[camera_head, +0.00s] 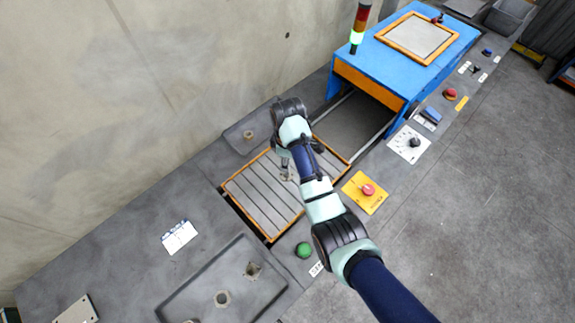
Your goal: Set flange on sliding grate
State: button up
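The sliding grate (250,190) is a slatted grey panel in an orange frame, in front of the blue machine's opening. My gripper (287,174) is over the grate's right half, small and partly hidden by my arm. I cannot tell whether its fingers are open or hold a part, nor whether it touches the grate. Small metal parts that look like flanges stand in the dark tray at the bottom: one round (222,298) and one squarer (253,269). Another small round part (248,135) sits on a raised plate behind the grate.
The blue machine (400,55) has a dark open bay and a lit signal tower (358,28). A yellow emergency-stop box (365,191), a green button (304,250) and a rotary switch (408,144) line the front edge. The grate's left half looks bare.

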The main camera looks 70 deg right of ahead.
notch_tip(320, 180, up, 4)
jog(key=shift+f, duration=0.15)
jog(key=shift+w+a, duration=0.1)
jog(key=w+a+r+t+h, duration=0.1)
jog(key=w+a+r+t, duration=0.25)
jog(key=w+a, duration=0.55)
jog(key=w+a+r+t+h, duration=0.2)
jog(key=w+a+r+t, duration=0.15)
jog(key=a, duration=0.85)
jog(key=s+a+r+t+y, duration=0.1)
jog(key=s+a+r+t, duration=0.1)
jog(key=a+r, duration=0.4)
jog(key=s+a+r+m+t+y, duration=0.1)
jog(key=s+a+r+t+y, duration=0.1)
jog(key=a+r, duration=0.5)
jog(key=a+t, duration=0.1)
jog(key=a, duration=0.5)
jog(key=shift+a+r+m+t, duration=0.15)
jog(key=shift+m+t, duration=0.15)
jog(key=shift+t, duration=0.1)
jog(key=shift+c, duration=0.2)
